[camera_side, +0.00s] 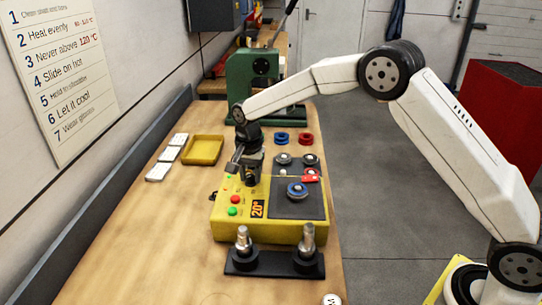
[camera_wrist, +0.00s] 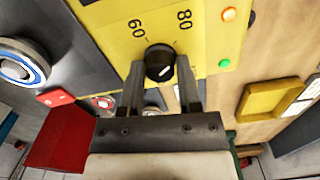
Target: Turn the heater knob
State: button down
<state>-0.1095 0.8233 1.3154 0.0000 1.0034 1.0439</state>
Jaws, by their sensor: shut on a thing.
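The heater is a yellow box (camera_side: 222,225) on the wooden bench, with a display reading 20°. Its heater knob (camera_wrist: 159,64) is black and round with a white mark, and the numbers 60 and 80 are printed near it in the wrist view. My gripper (camera_wrist: 161,75) is shut on the knob, with one finger on each side of it. In the side view my gripper (camera_side: 250,178) points down at the heater's top panel and hides the knob.
A blue-and-silver ring (camera_side: 297,191) sits on the heater's dark plate (camera_side: 312,206). A black stand with two metal posts (camera_side: 274,265) is in front. A yellow tray (camera_side: 203,150) lies left; a green press (camera_side: 252,78) stands behind.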

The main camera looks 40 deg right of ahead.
aim_at(251, 176)
dwell(0.5)
jog(key=shift+c, duration=1.5)
grip_release()
jog(key=shift+r, duration=0.1)
jog(key=shift+r, duration=3.85)
jog(key=s+d+n, duration=0.1)
jog(key=s, duration=0.3)
jog(key=s+d+f+n+t, duration=0.1)
jog(key=s+n, duration=0.1)
jog(key=s, duration=0.2)
jog(key=s+d+f+n, duration=0.1)
jog(key=s+n, duration=0.1)
jog(key=s, duration=0.2)
jog(key=shift+d+f, duration=0.15)
jog(key=shift+d, duration=0.25)
jog(key=s+d+f+n, duration=0.1)
jog(key=s+f+n, duration=0.1)
jog(key=s, duration=0.5)
jog(key=s+d+f+n+t, duration=0.1)
jog(key=s+f+n, duration=0.1)
jog(key=s, duration=0.6)
jog(key=shift+d+n+t, duration=0.15)
jog(key=shift+n+t, duration=0.15)
jog(key=shift+n, duration=0.6)
